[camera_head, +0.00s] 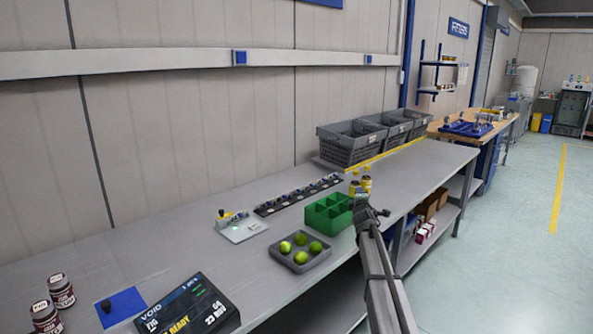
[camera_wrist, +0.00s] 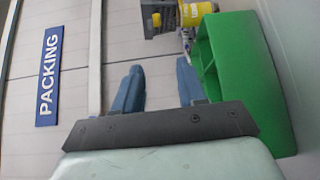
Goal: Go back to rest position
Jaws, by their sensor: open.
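My gripper (camera_wrist: 160,88) is open in the wrist view, its two blue-grey fingers apart with nothing between them. In the head view my arm comes up from the bottom right, and my gripper (camera_head: 367,208) is beside the right side of the green divided box (camera_head: 312,216). That box also fills the right of the wrist view (camera_wrist: 238,75), close to the right finger. In the head view I cannot make out the fingers clearly.
A display box (camera_head: 190,306), blue mat (camera_head: 122,305) and jars (camera_head: 61,291) sit front left on the bench (camera_head: 150,240).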

